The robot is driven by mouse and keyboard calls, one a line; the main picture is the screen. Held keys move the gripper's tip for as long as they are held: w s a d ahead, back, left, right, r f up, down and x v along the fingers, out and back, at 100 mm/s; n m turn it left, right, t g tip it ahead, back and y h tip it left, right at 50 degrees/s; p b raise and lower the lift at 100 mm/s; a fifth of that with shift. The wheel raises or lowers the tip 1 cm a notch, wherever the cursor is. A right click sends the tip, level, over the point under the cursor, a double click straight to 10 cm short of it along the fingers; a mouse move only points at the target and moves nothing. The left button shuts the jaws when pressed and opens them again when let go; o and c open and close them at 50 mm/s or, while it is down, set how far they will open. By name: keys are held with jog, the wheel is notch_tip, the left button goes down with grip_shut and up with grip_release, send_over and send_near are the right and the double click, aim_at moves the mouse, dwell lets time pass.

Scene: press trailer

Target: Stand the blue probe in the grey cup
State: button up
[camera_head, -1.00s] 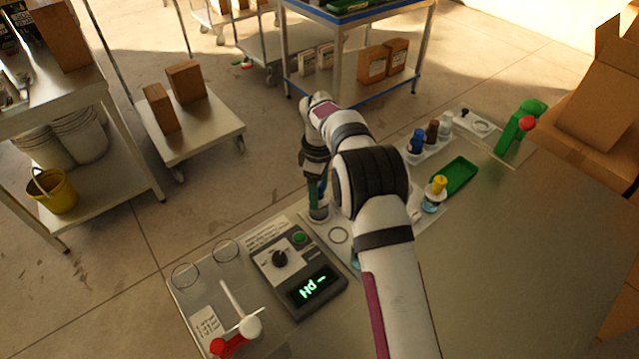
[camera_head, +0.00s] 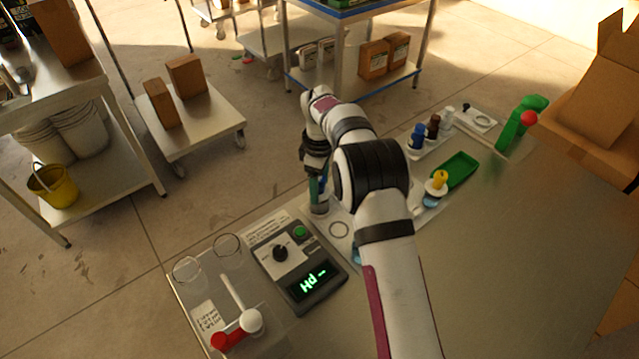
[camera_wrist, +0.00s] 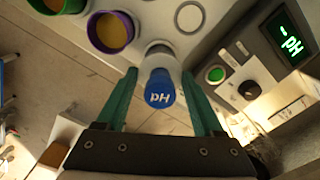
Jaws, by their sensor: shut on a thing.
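My gripper (camera_wrist: 160,76) has green fingers on either side of the blue probe (camera_wrist: 161,92), whose cap is marked "pH", and is shut on it. In the head view my gripper (camera_head: 317,187) points down at the grey cup (camera_head: 319,209), by the tray's near-left end. In the wrist view a pale grey round shape lies just beyond the blue cap, in line with it. The probe's lower end is hidden, so I cannot tell how deep it sits in the cup.
A pH meter (camera_head: 297,262) with a lit display stands beside the tray. A purple-rimmed cup (camera_wrist: 112,31) holds orange liquid. The table's right side is clear.

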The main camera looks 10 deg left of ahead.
jog(key=shift+f, duration=0.55)
jog(key=o, duration=1.2)
jog(key=shift+c, duration=0.2)
jog(key=shift+r, duration=5.45)
notch_tip(320, 180, up, 9)
